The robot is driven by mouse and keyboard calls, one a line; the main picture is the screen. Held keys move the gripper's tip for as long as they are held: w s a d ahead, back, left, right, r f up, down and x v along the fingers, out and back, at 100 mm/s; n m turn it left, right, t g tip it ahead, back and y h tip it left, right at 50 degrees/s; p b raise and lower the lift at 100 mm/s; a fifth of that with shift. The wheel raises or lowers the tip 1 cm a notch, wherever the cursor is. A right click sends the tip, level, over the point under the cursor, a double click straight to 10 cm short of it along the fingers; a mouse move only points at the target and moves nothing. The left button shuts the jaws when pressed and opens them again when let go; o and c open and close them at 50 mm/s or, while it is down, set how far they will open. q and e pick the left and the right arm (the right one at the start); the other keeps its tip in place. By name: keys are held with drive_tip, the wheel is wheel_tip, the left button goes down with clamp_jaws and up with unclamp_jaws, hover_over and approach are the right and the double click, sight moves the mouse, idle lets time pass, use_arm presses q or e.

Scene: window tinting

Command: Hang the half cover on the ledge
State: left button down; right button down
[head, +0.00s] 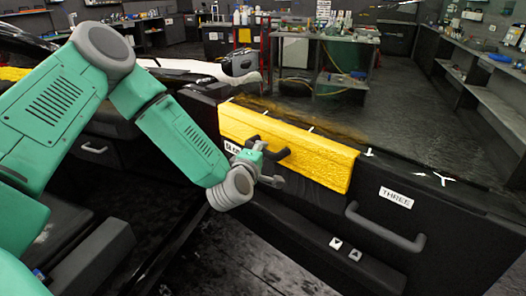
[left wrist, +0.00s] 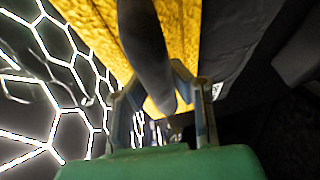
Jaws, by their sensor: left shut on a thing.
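The half cover (head: 320,168) is a long yellow block with a dark grey handle (head: 272,148) on its near face. It lies along the top edge of the black door-like panel, the ledge (head: 420,180). I cannot tell whether it is hooked over the ledge or held just in front of it. My left gripper (head: 262,163) is shut on the cover's handle. In the left wrist view the handle (left wrist: 146,45) passes between the fingers (left wrist: 165,100), with the yellow face behind it. My right gripper does not show.
White marks (head: 443,178) lie along the ledge. A workbench (head: 322,36) and a red stand stand behind. Shelves line the right wall.

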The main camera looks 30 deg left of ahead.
use_arm(q)
drive_tip(key=shift+a, duration=0.1)
drive_tip(key=c, duration=1.4)
unclamp_jaws()
drive_tip(key=shift+d, duration=0.2)
drive_tip(key=shift+s, duration=0.25)
drive_tip(key=v, duration=1.1)
drive_tip(key=shift+s+d, duration=0.15)
